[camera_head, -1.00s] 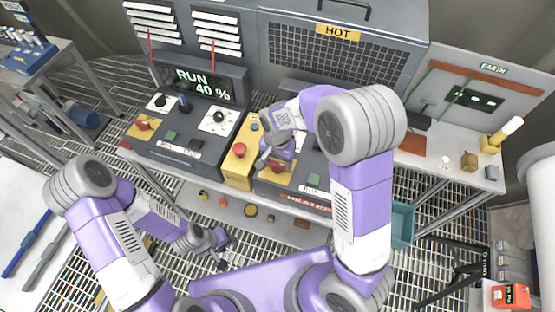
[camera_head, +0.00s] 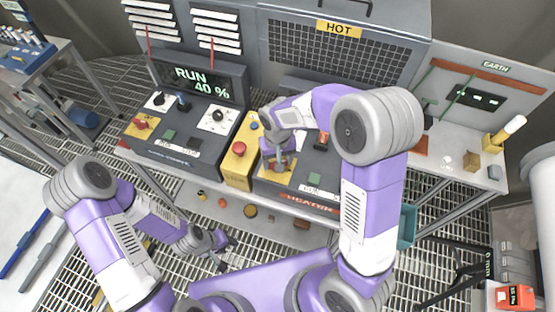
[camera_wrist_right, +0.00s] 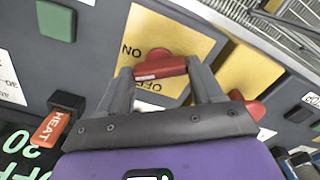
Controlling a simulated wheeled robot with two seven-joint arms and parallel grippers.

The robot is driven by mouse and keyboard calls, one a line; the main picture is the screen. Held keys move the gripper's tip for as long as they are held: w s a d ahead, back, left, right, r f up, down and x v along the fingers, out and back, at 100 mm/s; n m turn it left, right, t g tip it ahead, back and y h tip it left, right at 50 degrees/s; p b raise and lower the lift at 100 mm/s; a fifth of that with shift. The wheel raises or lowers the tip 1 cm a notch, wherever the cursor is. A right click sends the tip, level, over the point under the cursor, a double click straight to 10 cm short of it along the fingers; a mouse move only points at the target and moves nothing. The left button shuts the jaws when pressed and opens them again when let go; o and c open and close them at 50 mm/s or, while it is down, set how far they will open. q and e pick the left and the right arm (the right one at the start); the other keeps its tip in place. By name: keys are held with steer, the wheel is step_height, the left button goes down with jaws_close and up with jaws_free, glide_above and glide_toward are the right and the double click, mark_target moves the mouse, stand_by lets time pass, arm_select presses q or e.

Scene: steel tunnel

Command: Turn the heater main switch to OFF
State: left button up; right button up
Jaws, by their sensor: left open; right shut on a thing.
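The heater main switch is a red rotary handle (camera_wrist_right: 160,66) on a yellow plate (camera_wrist_right: 165,30) marked ON and OFF; the lettering appears upside down in the right wrist view. My right gripper (camera_wrist_right: 160,75) is shut on the handle, one finger at each side. I cannot tell exactly which mark the handle points at. In the head view the right gripper (camera_head: 278,167) is over the yellow plate (camera_head: 268,179) on the heater console and hides most of the handle. My left gripper (camera_head: 222,254) is open and empty, low in front of the bench.
A HEAT selector (camera_wrist_right: 58,122) and a green button (camera_wrist_right: 56,20) lie near the switch. A yellow box with a red button (camera_head: 239,149) stands left of the heater console. The left console has another red switch (camera_head: 142,124). The display (camera_head: 204,82) reads RUN 40 %.

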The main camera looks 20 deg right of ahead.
steer(key=n, duration=0.5)
steer(key=shift+n+b, duration=0.3)
steer(key=shift+b, duration=0.1)
steer(key=n, duration=0.5)
steer(key=shift+n, duration=0.3)
steer(key=o, duration=1.1)
steer(key=shift+c, duration=0.2)
step_height(320, 180, up, 8)
steer(key=shift+f, duration=0.15)
